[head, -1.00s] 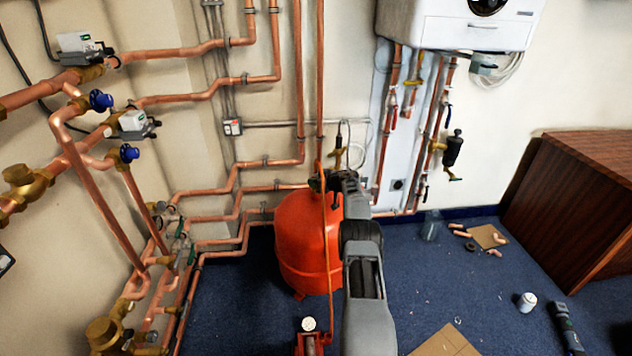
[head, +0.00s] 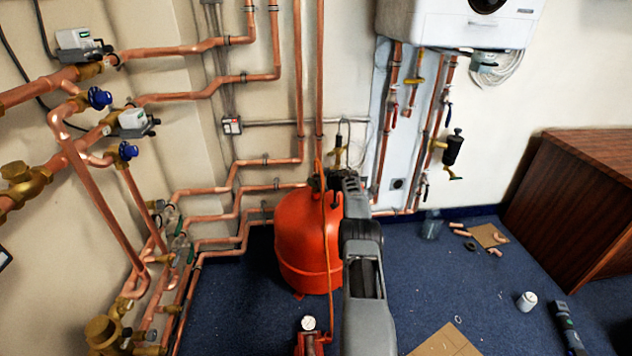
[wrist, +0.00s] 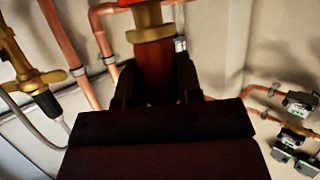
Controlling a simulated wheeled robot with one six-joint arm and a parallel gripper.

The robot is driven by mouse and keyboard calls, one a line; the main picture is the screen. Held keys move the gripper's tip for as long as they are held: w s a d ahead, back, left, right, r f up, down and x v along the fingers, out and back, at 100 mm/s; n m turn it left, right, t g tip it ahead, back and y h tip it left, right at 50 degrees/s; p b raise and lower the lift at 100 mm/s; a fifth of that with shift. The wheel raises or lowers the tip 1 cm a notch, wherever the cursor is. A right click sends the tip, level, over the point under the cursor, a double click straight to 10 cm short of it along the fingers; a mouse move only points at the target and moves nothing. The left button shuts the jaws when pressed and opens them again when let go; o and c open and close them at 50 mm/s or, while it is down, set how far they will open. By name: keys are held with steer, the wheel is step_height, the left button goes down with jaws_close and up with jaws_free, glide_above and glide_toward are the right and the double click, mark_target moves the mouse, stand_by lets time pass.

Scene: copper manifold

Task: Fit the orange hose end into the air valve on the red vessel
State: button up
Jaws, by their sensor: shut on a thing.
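The red vessel (head: 300,240) stands on the blue floor in the middle of the head view. My gripper (head: 325,182) is at its top, where my arm covers its right side. In the wrist view my gripper (wrist: 155,85) has its dark fingers shut on the orange-brown hose end (wrist: 155,68). A brass collar (wrist: 150,22) is in line with the far end of the held piece, with a bit of orange beyond it. The air valve cannot be told apart clearly, and I cannot tell whether the hose end is seated. The orange hose (head: 324,240) runs down in front of the vessel.
A red pump with a round gauge (head: 309,323) stands at the front. Copper pipes (head: 240,190) line the wall left of and behind the vessel. A brass valve (wrist: 25,75) is at left in the wrist view. Open carpet lies right, with cardboard (head: 446,342) and a can (head: 526,301).

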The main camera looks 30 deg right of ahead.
steer(key=shift+f+b, duration=0.7)
stand_by(0.4)
steer(key=o, duration=1.1)
steer(key=shift+s+r, duration=0.1)
steer(key=shift+s+d+r+p, duration=0.3)
steer(key=shift+s+p, duration=0.1)
steer(key=shift+p, duration=0.1)
steer(key=p+v, duration=0.3)
steer(key=v, duration=0.9)
steer(key=shift+s+a, duration=0.1)
steer(key=shift+s, duration=0.25)
